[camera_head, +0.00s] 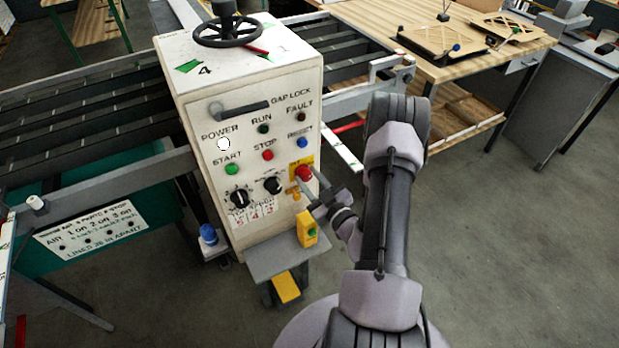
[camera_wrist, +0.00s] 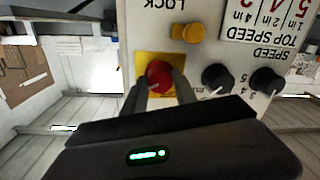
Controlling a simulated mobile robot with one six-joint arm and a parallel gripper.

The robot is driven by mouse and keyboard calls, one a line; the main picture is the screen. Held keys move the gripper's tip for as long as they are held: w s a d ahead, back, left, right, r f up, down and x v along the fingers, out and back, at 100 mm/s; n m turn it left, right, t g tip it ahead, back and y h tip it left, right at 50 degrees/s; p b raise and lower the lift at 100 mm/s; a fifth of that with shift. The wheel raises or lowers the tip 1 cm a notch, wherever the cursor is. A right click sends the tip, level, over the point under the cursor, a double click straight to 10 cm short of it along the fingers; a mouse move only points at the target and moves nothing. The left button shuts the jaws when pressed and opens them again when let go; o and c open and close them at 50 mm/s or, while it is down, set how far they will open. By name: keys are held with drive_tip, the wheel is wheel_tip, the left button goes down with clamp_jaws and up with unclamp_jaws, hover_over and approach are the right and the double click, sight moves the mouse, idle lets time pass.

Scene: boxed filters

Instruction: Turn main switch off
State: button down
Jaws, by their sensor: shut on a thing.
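The pale control cabinet (camera_head: 252,150) stands upright in the head view. A red knob (camera_head: 304,172) on a yellow plate (camera_head: 293,163) sits at the right of its front panel. My gripper (camera_head: 313,181) reaches it from the right. In the wrist view, which shows the panel upside down, the red knob (camera_wrist: 159,74) lies between the two dark fingers of my gripper (camera_wrist: 160,86), shut on it. Part of the yellow plate (camera_wrist: 148,59) shows around it. The white POWER lamp (camera_head: 223,144) looks bright. The knob's pointer position cannot be made out.
An orange-yellow lock knob (camera_wrist: 187,33) and black selector knobs (camera_wrist: 217,78) are close by. A green button (camera_head: 232,169) and red stop button (camera_head: 267,155) are further left. A small yellow box (camera_head: 307,230) stands below. A wooden bench (camera_head: 475,58) is behind right.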

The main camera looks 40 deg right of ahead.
drive_tip(key=n+p, duration=0.1)
drive_tip(key=n, duration=0.3)
drive_tip(key=shift+r, duration=0.1)
drive_tip(key=n, duration=0.3)
drive_tip(key=shift+n+g, duration=0.4)
drive_tip(key=n, duration=0.4)
drive_tip(key=shift+a, duration=0.1)
drive_tip(key=shift+n+h, duration=0.4)
drive_tip(key=shift+n, duration=1.5)
drive_tip(key=shift+b, duration=0.3)
drive_tip(key=c, duration=1)
unclamp_jaws()
drive_tip(key=shift+w, duration=0.1)
drive_tip(key=shift+o, duration=0.2)
